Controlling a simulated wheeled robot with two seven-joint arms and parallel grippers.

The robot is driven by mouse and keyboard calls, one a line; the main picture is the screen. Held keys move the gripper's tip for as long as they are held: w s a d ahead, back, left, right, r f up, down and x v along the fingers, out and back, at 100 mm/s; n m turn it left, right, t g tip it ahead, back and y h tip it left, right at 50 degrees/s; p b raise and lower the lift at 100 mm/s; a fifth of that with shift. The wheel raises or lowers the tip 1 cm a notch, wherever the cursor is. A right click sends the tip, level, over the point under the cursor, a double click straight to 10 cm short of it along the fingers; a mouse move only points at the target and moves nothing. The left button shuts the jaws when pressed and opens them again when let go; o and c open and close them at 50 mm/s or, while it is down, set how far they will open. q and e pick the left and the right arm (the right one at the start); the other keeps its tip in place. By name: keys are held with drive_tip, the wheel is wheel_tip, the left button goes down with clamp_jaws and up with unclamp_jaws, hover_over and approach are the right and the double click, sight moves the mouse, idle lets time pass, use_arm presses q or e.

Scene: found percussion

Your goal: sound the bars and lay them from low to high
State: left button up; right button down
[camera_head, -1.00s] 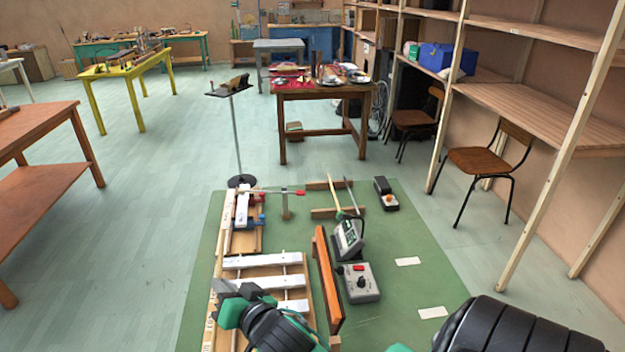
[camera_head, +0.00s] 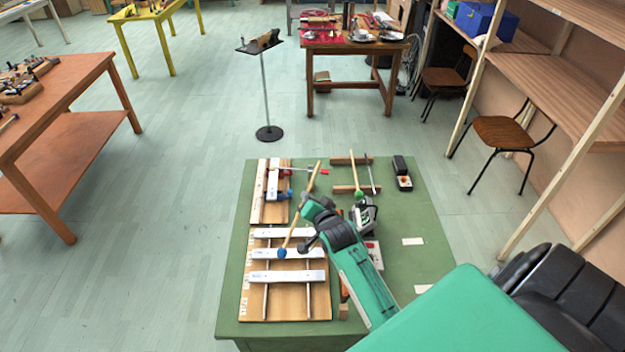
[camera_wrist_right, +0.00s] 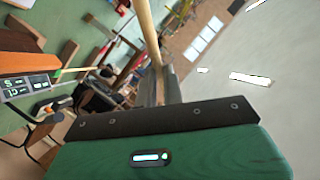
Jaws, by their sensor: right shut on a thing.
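My right gripper (camera_head: 303,214) is shut on a wooden-handled mallet (camera_head: 291,235). The mallet's blue head shows over the middle of three pale bars; I cannot tell if it touches. Those are the upper bar (camera_head: 283,232), the middle bar (camera_head: 305,253) and the lower bar (camera_head: 288,277), lying across thin rails on a wooden board (camera_head: 285,308). Another pale bar (camera_head: 273,178) lies lengthwise on a smaller board behind, beside a clamp. The right wrist view shows the stick (camera_wrist_right: 147,28) between the fingers (camera_wrist_right: 160,85). The left gripper is out of view.
A green-headed mallet (camera_head: 357,180) rests across wooden strips. A meter (camera_head: 366,216) and a grey box (camera_head: 375,256) stand right of the board, partly behind my arm. A black device (camera_head: 402,173) sits at the back right. The green table top (camera_head: 425,205) is clear around the white labels.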

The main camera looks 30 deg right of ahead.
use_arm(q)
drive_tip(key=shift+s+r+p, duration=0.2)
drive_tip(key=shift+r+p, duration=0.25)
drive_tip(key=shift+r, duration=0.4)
use_arm(e)
drive_tip(key=shift+w+d+r+m, duration=0.2)
drive_tip(key=shift+d+m, duration=0.1)
drive_tip(key=shift+d, duration=0.3)
use_arm(q)
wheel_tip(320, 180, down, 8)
drive_tip(key=b, duration=0.8)
use_arm(e)
wheel_tip(320, 180, down, 12)
use_arm(q)
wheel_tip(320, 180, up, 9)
drive_tip(key=p, duration=0.9)
use_arm(e)
wheel_tip(320, 180, up, 9)
drive_tip(key=shift+s, duration=0.1)
